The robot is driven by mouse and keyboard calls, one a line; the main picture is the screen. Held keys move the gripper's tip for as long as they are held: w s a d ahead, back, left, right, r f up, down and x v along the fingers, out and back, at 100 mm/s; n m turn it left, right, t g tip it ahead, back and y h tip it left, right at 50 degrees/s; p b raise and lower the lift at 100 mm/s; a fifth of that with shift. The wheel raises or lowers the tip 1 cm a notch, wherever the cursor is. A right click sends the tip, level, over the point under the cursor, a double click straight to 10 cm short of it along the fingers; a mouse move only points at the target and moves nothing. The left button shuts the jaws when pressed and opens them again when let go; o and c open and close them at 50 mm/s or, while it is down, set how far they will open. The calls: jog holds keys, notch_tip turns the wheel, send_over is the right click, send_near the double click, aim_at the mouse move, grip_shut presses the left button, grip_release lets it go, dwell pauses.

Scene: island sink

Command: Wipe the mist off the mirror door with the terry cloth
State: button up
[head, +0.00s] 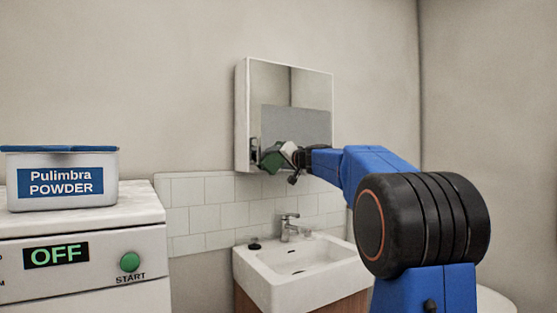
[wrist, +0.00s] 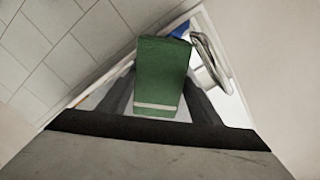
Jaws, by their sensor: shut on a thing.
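The mirror door (head: 290,85) is on a white wall cabinet above the sink. A flat grey patch of mist (head: 297,123) covers its lower part; the upper part is clear. My gripper (head: 284,156) is at the door's lower left and is shut on the green terry cloth (head: 272,160). In the wrist view the folded cloth (wrist: 160,72), with a pale stripe, sits between the dark fingers. A curved metal handle (wrist: 208,58) shows beside it. I cannot tell whether the cloth touches the mirror. My gripper and arm hide part of the cabinet's lower edge.
A white sink (head: 300,265) with a tap (head: 288,227) stands below the cabinet, in front of white tiles (head: 195,190). At left, a powder box (head: 62,195) stands on a white machine (head: 80,230) reading OFF. The wall left of the cabinet is bare.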

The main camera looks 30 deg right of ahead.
aim_at(309, 138)
jog(key=shift+w, duration=0.2)
jog(key=shift+d, duration=0.1)
jog(key=shift+d, duration=12.9)
jog(key=shift+w+r, duration=0.15)
jog(key=shift+r, duration=1.3)
jog(key=shift+w+r, duration=0.15)
jog(key=shift+r, duration=1.25)
jog(key=shift+w+r, duration=0.15)
jog(key=shift+r, duration=1.3)
jog(key=shift+s+a, duration=0.15)
jog(key=shift+a, duration=1.7)
jog(key=shift+a, duration=0.15)
jog(key=shift+a, duration=1.8)
